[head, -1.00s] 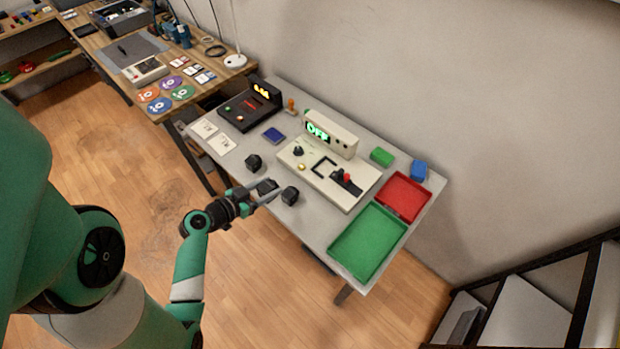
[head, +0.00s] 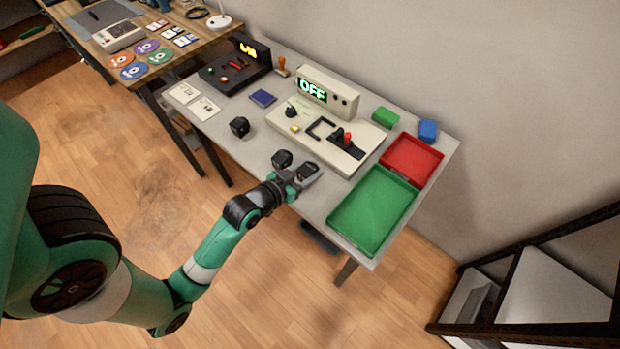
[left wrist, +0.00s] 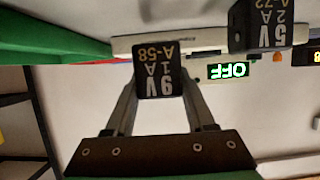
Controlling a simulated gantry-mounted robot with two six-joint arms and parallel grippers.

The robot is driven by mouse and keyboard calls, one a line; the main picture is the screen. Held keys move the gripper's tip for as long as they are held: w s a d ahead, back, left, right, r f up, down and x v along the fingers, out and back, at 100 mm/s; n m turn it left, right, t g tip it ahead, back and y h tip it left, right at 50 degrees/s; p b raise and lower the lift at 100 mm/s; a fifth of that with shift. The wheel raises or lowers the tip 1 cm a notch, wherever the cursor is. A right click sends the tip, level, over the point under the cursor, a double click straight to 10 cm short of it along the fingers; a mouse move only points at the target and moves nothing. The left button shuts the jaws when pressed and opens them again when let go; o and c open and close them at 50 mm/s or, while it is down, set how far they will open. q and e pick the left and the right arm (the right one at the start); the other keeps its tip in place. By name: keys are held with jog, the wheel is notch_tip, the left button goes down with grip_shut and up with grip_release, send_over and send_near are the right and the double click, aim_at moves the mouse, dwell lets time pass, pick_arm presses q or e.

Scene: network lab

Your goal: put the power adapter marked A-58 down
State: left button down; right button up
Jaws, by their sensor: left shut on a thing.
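The power adapter marked A-58 (left wrist: 160,70) is a black block with "9V 1A" on it, upside down in the left wrist view. My left gripper (head: 303,173) is shut on it, one finger on each side. In the head view the held adapter (head: 308,170) is at the front part of the grey table, left of the green tray. Whether it touches the tabletop is unclear. A second black adapter (head: 281,160), marked A-72 in the left wrist view (left wrist: 268,22), stands just left of it. A third black adapter (head: 239,126) stands farther left. My right gripper is not in view.
The green tray (head: 371,210) and the red tray (head: 411,159) lie at the table's right end. A cream console (head: 330,140) with an OFF display and a lever stands behind the gripper. Green (head: 386,117) and blue (head: 428,130) blocks lie behind the trays.

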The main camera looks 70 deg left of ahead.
pick_arm(q)
jog(key=f+b, duration=0.1)
jog(key=f, duration=0.1)
jog(key=f+b, duration=0.1)
jog(key=f, duration=0.1)
jog(key=shift+w+d+b, duration=0.1)
jog(key=shift+w+b, duration=0.15)
jog(key=shift+b, duration=0.1)
jog(key=shift+r, duration=0.25)
jog(key=shift+c, duration=1.2)
grip_release()
jog(key=shift+f, duration=0.1)
jog(key=shift+s+r+p, duration=0.2)
jog(key=shift+p, duration=0.1)
jog(key=p+v, duration=0.3)
jog(key=v, duration=0.8)
jog(key=shift+s+d, duration=0.15)
jog(key=shift+s, duration=0.15)
